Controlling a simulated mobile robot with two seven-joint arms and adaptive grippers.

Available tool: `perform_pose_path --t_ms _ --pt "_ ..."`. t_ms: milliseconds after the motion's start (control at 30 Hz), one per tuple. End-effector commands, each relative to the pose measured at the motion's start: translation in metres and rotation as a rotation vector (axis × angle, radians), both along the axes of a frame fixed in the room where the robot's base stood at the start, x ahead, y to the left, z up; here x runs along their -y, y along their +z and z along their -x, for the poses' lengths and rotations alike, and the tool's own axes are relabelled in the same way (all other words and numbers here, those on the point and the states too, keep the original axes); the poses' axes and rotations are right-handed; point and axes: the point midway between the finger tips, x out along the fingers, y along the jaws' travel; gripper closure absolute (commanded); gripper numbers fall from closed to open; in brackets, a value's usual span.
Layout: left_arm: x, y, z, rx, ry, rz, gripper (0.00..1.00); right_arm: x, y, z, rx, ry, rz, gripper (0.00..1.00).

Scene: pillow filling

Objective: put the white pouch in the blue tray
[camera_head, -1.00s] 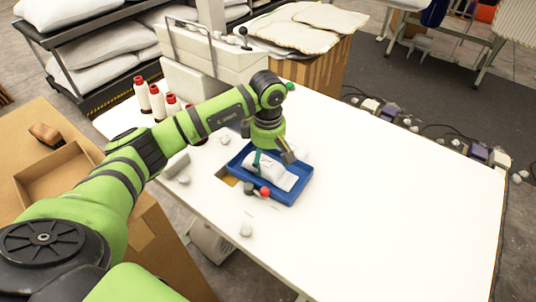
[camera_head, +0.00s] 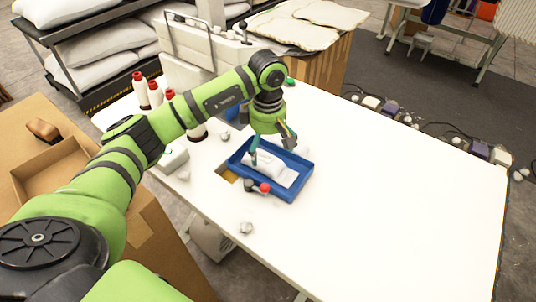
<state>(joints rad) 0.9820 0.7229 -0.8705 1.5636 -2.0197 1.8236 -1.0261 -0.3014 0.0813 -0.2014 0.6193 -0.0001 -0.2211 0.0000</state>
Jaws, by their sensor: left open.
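The white pouch (camera_head: 265,166) lies in the blue tray (camera_head: 292,194) on the white table, in the head view. My left gripper (camera_head: 271,153) is open just above the pouch and the tray's far part. Its two fingers are spread apart, and the pouch appears free of them. The fingers and arm hide part of the tray's far side. My right gripper is not in view.
A red ball-topped knob (camera_head: 265,188) shows at the tray's near-left edge, beside a table cutout (camera_head: 228,174). White bottles with red caps (camera_head: 155,93) stand at the back left. The right half of the table (camera_head: 400,190) is clear.

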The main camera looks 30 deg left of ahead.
Motion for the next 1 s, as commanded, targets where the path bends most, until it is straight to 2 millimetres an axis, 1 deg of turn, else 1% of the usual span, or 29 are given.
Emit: perform_pose_path --t_ms 33,200,300,400,500,600,1000 --pt "0.000 0.009 -0.002 0.008 0.000 0.000 0.00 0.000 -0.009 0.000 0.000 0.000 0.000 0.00" --pt "0.000 0.048 -0.001 0.007 0.000 0.001 0.00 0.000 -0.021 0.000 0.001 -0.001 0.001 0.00" --pt "0.000 0.066 -0.001 0.006 0.000 0.000 0.00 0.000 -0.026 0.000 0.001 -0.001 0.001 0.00" --pt "0.000 0.080 0.000 0.003 0.001 0.000 0.00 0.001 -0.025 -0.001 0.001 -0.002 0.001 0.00" --pt "0.000 0.087 0.000 0.001 0.000 0.000 0.00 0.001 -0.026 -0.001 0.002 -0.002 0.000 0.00" --pt "0.000 0.090 0.000 0.000 0.000 0.000 0.00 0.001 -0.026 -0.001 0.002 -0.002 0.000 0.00" --pt "0.000 0.090 0.000 0.000 0.000 0.000 0.00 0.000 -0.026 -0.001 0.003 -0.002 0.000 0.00"
